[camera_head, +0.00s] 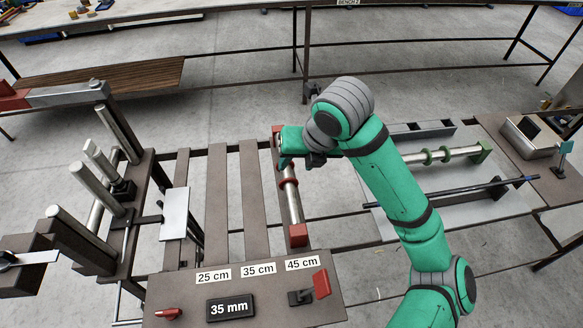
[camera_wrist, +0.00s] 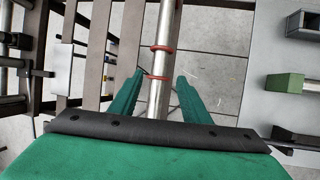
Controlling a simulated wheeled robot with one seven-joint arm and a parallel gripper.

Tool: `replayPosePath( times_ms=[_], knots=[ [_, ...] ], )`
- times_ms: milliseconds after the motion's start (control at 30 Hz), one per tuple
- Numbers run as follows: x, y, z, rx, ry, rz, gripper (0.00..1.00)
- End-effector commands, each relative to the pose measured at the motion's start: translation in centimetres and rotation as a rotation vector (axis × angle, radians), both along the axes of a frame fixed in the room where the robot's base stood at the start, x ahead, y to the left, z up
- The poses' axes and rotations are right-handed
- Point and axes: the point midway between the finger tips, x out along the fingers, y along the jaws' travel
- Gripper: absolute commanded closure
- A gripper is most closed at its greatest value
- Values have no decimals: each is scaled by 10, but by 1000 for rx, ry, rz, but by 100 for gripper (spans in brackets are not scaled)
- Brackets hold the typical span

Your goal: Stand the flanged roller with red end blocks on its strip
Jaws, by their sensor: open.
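The flanged roller (camera_head: 292,200) is a silver bar with red flanges and a red end block (camera_head: 298,235) at its near end; another red block shows at its far end. It lies lengthwise along the right side of the slatted frame, near the 45 cm label (camera_head: 302,264). My gripper (camera_head: 284,161) is over the roller's far half. In the wrist view my gripper (camera_wrist: 161,75) is open, one green finger on each side of the roller (camera_wrist: 168,25), near a red flange. I see no grip. The arm hides part of the roller's far half.
Brown slats (camera_head: 218,200) run left of the roller to a front panel (camera_head: 245,305) with a 35 mm display and 25, 35 and 45 cm labels. A roller with green blocks (camera_head: 437,156) lies on a grey table at right. Upright metal posts (camera_head: 97,189) stand at left.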

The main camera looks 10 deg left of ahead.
Motion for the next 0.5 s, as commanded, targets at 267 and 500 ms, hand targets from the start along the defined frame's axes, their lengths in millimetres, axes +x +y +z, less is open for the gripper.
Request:
replayPosePath(
  times_ms=[267,500],
  knots=[
    [-9,-7,26,-1,-2,1,57],
    [-10,-8,28,0,0,1,57]
  ],
)
